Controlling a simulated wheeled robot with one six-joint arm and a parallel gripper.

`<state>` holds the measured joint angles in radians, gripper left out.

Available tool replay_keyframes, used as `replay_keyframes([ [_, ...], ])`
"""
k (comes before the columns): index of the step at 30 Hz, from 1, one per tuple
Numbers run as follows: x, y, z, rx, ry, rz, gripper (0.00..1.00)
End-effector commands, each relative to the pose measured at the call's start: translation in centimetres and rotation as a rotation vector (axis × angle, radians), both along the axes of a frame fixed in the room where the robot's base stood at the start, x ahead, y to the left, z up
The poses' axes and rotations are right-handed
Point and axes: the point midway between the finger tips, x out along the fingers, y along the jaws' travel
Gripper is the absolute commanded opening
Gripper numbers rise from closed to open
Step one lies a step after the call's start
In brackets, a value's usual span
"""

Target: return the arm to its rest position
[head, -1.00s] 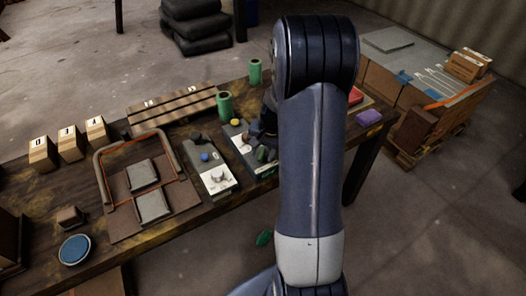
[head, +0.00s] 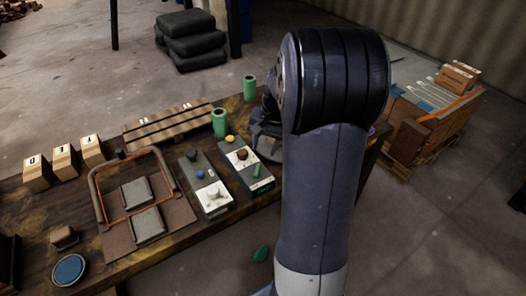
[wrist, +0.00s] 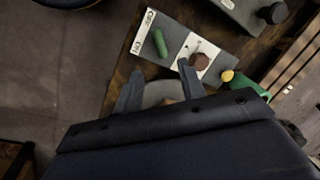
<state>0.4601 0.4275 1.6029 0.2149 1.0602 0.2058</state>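My gripper (wrist: 158,84) shows in the wrist view with its two fingers apart and nothing between them. It points toward a grey and white control box (wrist: 180,48) with a green lever (wrist: 161,42), a brown knob (wrist: 200,62) and a yellow knob (wrist: 227,76). In the head view my arm stands large right of centre and hides most of the gripper. A dark part of the wrist shows just left of the arm, above the table, right of that same control box (head: 224,151).
The wooden table (head: 98,258) holds a second control box (head: 190,170), a brown mat with two grey pads, several cartons, a slatted rack (head: 170,127) and green cylinders (head: 219,123). A loaded pallet (head: 410,158) stands at right. The floor at front right is clear.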

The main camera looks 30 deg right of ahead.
Motion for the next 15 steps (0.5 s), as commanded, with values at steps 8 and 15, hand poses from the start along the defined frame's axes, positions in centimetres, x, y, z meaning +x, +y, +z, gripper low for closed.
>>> replay_keyframes([
  [8, 0.0, 0.0, 0.1, 0.0, 0.0, -0.001, 0.38],
  [15, 0.1, 0.2, -1.5, 0.002, 0.004, 0.0, 0.38],
])
